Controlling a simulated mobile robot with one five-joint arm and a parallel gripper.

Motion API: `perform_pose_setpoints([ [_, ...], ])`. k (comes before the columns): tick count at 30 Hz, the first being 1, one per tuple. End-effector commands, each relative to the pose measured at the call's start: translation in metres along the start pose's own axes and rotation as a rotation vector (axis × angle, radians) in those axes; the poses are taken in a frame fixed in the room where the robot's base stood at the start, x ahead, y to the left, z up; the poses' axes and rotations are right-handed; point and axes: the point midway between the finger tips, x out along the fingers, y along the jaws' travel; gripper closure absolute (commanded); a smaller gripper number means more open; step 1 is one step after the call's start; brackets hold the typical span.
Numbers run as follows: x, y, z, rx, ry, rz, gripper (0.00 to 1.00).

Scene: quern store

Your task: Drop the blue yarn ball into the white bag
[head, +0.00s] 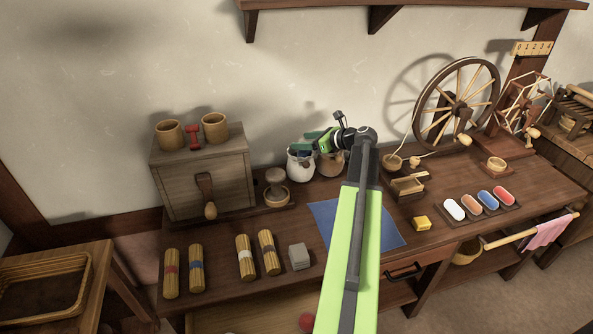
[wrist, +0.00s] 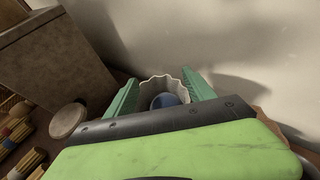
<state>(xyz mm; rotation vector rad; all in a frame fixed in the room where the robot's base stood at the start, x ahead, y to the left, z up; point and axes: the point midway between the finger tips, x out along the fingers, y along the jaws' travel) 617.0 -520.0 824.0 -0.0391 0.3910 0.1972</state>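The white bag (head: 299,168) stands on the bench against the wall, its mouth open upward. In the wrist view the bag's pale scalloped rim (wrist: 163,80) shows between my fingers. The blue yarn ball (wrist: 165,100) appears within the bag's mouth; its lower part is hidden behind my gripper body. My gripper (head: 309,142) is over the bag. In the wrist view its two green fingers (wrist: 160,95) are spread wide, with visible gaps between them and the ball. In the head view the fingers hide much of the bag's mouth.
A brown bag (head: 331,166) stands close to the right of the white one. A blue cloth (head: 325,214) lies in front. A spinning wheel (head: 457,97) stands at right.

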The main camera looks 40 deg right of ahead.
Motion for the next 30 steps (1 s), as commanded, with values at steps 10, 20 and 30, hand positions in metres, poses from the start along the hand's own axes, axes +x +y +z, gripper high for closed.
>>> perform_pose_setpoints([
  [10, -0.001, -0.001, 0.0, 0.0, 0.0, -0.001, 0.24],
  [20, -0.056, 0.0, 0.005, 0.002, 0.0, -0.004, 0.24],
  [30, -0.146, 0.0, 0.005, 0.002, -0.001, -0.003, 0.24],
])
